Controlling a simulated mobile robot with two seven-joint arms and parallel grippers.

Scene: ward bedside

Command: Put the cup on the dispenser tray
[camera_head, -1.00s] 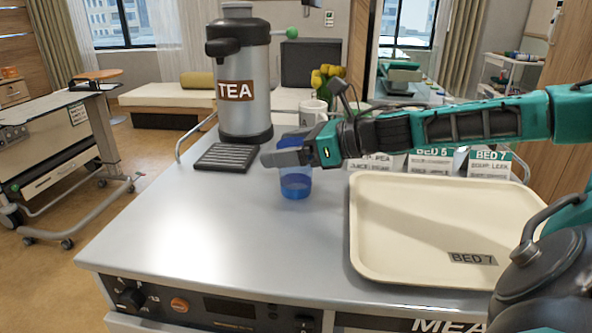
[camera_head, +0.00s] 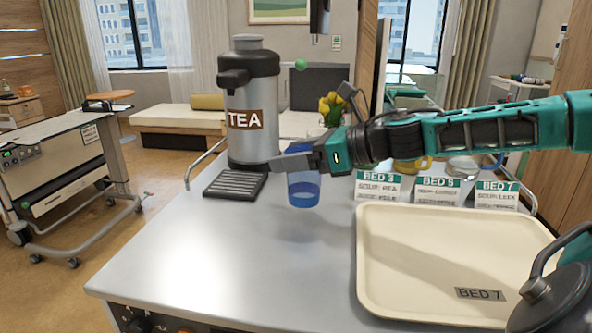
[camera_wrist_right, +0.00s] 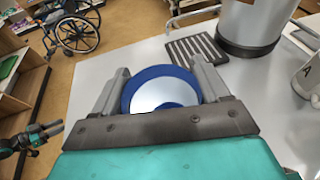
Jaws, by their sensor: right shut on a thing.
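A clear blue cup (camera_head: 303,192) is held upright between the fingers of my right gripper (camera_head: 293,162), which comes in from the right. The cup seems to hang a little above the metal counter. In the right wrist view the cup's round blue rim (camera_wrist_right: 161,74) sits between the two fingers of the right gripper (camera_wrist_right: 160,85). The dispenser tray, a black slatted grille (camera_head: 235,184), lies at the foot of the silver TEA dispenser (camera_head: 254,95), left of the cup and apart from it. The grille also shows in the wrist view (camera_wrist_right: 196,48).
A cream tray (camera_head: 400,270) marked BED 7 lies on the right of the counter (camera_head: 220,250). Bed cards (camera_head: 438,190) stand behind it, with mugs behind them. Yellow flowers (camera_head: 331,107) stand behind my arm. The counter's front left is clear.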

